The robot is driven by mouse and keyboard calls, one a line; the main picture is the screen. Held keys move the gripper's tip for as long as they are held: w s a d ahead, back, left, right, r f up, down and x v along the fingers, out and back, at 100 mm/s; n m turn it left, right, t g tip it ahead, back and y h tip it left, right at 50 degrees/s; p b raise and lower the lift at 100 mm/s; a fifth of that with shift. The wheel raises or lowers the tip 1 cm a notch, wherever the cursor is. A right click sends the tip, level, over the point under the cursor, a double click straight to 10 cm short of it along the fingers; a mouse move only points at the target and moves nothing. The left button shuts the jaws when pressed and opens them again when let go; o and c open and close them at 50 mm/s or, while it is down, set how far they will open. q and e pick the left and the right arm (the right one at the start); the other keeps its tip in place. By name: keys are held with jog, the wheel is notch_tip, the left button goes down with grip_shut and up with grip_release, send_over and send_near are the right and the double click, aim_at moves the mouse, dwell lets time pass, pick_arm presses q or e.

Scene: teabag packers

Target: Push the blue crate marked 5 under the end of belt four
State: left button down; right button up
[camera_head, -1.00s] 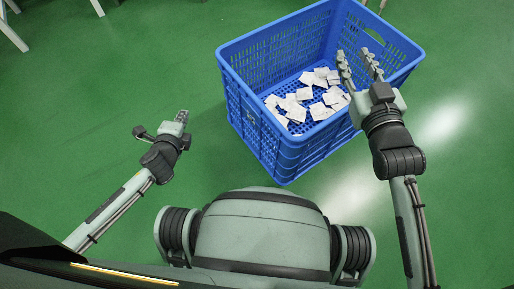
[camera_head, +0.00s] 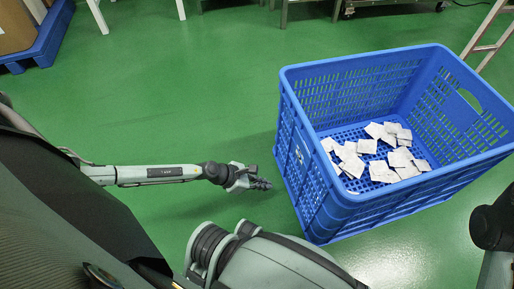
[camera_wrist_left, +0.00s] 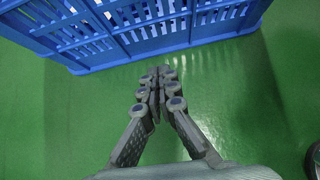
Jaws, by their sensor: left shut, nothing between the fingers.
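The blue crate (camera_head: 400,205) stands upright on the green floor at the right of the head view, with several white teabags (camera_head: 385,155) lying loose in its bottom. A small white mark (camera_head: 299,155) is on its left wall, too small to read. My left gripper (camera_head: 263,184) is shut and empty, low beside the crate's left wall, with a small gap. In the left wrist view the closed fingers (camera_wrist_left: 160,75) point at the crate's lower edge (camera_wrist_left: 135,58), apart from it.
Metal legs of equipment (camera_head: 283,12) stand along the top edge. A blue pallet (camera_head: 42,45) with brown boxes (camera_head: 15,25) is at the top left. A pale slanted frame (camera_head: 488,35) is at the top right. The green floor left of the crate is clear.

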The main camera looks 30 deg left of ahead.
aim_at(290, 185)
pick_arm(q)
jog(key=w+d, duration=0.1)
jog(key=w+d+f, duration=0.1)
jog(key=w+d, duration=0.1)
jog(key=w+d+f, duration=0.1)
jog(key=shift+w+d, duration=0.15)
jog(key=shift+d, duration=0.05)
